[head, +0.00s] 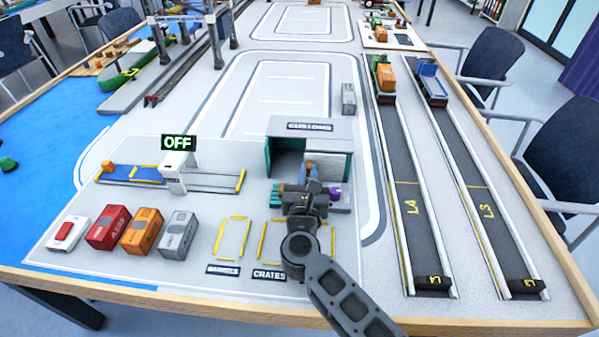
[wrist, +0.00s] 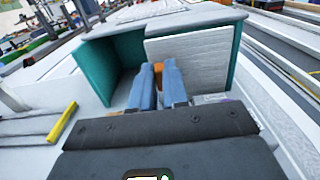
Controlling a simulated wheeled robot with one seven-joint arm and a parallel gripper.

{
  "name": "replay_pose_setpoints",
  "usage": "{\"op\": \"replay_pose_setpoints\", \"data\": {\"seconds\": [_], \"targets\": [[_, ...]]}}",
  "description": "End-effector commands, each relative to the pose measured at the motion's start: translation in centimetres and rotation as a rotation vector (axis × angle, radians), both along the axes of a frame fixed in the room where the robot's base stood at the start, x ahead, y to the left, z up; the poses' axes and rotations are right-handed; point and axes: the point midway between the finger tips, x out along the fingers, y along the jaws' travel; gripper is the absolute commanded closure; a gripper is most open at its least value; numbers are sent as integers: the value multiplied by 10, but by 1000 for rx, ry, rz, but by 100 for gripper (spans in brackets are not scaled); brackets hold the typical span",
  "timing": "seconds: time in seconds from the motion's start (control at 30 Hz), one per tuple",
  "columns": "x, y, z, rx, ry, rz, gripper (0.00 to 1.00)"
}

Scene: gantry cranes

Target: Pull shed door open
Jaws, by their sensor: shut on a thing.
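The customs shed (head: 312,127) stands in the middle of the table, with a grey roof and teal walls; it also shows in the wrist view (wrist: 125,62). Its light ribbed door panel (wrist: 200,58) covers the right part of the front. The left part is open onto a shadowed interior (head: 283,158). My gripper (wrist: 164,70) has its blue fingers close together at the door's left edge, shut on the door. The part they grip is mostly hidden by the fingers. In the head view my gripper (head: 311,172) is in front of the shed.
Red (head: 108,228), orange (head: 142,231) and grey (head: 179,235) containers stand at the left. Several small coloured items lie by my gripper. Yellow-marked bays lie in front. Two dark lanes (head: 403,180) run at the right.

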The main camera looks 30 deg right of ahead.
Motion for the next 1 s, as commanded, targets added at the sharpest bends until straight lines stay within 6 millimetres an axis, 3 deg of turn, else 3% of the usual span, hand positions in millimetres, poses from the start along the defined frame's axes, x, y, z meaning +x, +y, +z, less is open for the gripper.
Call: {"op": "replay_pose_setpoints", "data": {"seconds": [0.1,0.13,0.4,0.7,1.0], "targets": [[1,0,1,0,-1,-1,100],[1,0,1,0,-1,-1,84],[0,0,0,-1,-1,-1,60],[-3,3,0,-1,-1,1,60],[-40,29,-1,0,0,2,60]]}}
